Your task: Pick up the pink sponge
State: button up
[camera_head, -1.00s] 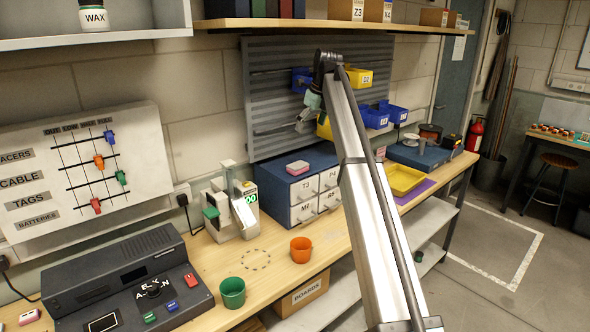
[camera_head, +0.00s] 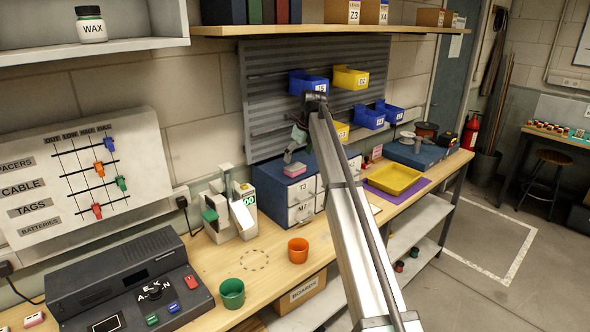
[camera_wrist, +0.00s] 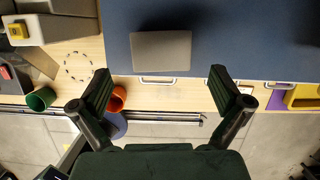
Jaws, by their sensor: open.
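A small pink sponge (camera_head: 294,170) with a paler top lies on the blue-topped drawer cabinet (camera_head: 268,180). In the wrist view a flat grey-brown rectangle (camera_wrist: 160,52) lies on the dark blue top; it appears to be the sponge's top face. My gripper (camera_head: 289,156) is just above the sponge in the head view, and the gap between them is hard to judge. In the wrist view my gripper (camera_wrist: 161,80) is open, its fingers spread wider than the rectangle, which lies ahead of and between the tips. Nothing is held.
A pegboard (camera_head: 270,90) with blue and yellow bins rises close behind the cabinet. A green cup (camera_head: 232,293) and an orange cup (camera_head: 298,250) stand on the bench in front. A label machine (camera_head: 230,212) stands left; a yellow tray (camera_head: 394,179) lies right.

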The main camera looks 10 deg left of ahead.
aim_at(296, 166)
jog(key=p+x, duration=0.2)
jog(key=x, duration=0.3)
jog(key=c, duration=0.9)
